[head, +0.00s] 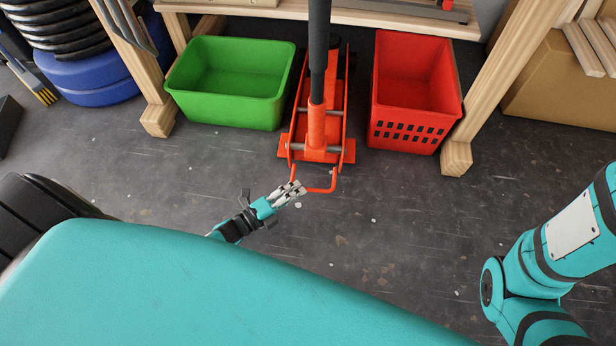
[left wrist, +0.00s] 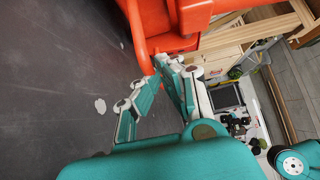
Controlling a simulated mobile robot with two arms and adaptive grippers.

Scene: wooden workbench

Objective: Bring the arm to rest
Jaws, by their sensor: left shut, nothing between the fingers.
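My left gripper (head: 298,189) is low over the dark floor, in front of the orange-red floor jack under the bench. Its fingers are together and hold nothing. The fingertips are close to the jack's thin front bar; I cannot tell whether they touch it. In the left wrist view the left gripper (left wrist: 158,80) points up toward the orange-red jack (left wrist: 158,20). My right arm (head: 560,245) shows at the right edge of the head view, bent; its gripper is outside the picture.
The jack (head: 318,130) has an upright black handle (head: 319,45). A green bin (head: 226,112) stands left of it and a red crate (head: 405,135) right of it. Wooden bench legs (head: 158,118) flank them. A black tyre (head: 50,205) is at left. Floor (head: 400,220) between is mostly clear.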

